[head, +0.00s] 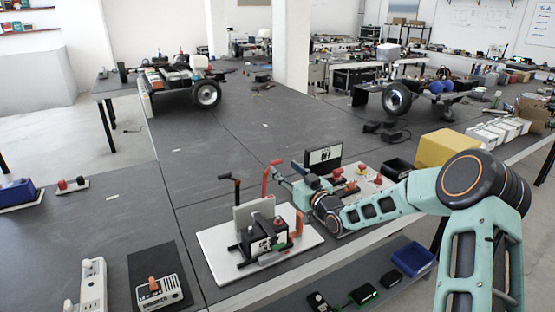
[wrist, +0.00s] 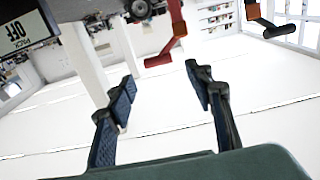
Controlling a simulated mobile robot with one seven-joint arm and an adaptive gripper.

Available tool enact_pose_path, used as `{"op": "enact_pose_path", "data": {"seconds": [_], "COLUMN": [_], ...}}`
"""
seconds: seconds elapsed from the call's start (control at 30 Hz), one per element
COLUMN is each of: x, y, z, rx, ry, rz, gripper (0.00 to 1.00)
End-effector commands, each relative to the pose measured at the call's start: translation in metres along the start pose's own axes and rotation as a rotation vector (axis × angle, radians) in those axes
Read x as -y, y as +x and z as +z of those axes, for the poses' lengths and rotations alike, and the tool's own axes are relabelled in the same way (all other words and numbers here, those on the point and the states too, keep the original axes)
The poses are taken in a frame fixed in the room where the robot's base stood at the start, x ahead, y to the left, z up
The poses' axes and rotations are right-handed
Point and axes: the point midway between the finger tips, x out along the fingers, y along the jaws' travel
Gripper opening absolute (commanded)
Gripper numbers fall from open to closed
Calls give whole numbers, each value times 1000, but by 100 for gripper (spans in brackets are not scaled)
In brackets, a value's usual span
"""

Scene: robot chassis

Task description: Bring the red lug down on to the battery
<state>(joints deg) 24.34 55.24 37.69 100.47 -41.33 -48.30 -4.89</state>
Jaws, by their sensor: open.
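The battery (head: 258,238) is a dark box on a white board. Behind it stand two raised arms: a red lug (head: 266,182) on the right and a black one (head: 237,190) on the left. Both are up, clear of the battery. In the wrist view the red lug (wrist: 176,28) hangs from the top edge, its foot just beyond and between my fingertips in the picture; contact does not show. My gripper (wrist: 163,82) is open and empty, its two dark pads apart. In the head view my gripper (head: 285,173) is just right of the red lug. The battery is not visible in the wrist view.
An orange handle (head: 298,223) rises at the battery's right. A grey plate (head: 253,211) stands upright behind the battery. The black lug (wrist: 262,22) is at the wrist view's upper right.

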Motion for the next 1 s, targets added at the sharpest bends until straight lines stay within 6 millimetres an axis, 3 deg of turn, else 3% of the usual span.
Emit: {"op": "enact_pose_path", "data": {"seconds": [0.2, 0.4, 0.9, 1.0], "x": [0, 0, 0, 0], "y": [37, 59, 70, 70], "z": [-1, 0, 0, 0], "rx": [0, 1, 2, 2], "ry": [1, 0, 0, 0], "rz": [0, 0, 1, 1], "gripper": [48, 48, 48, 37]}}
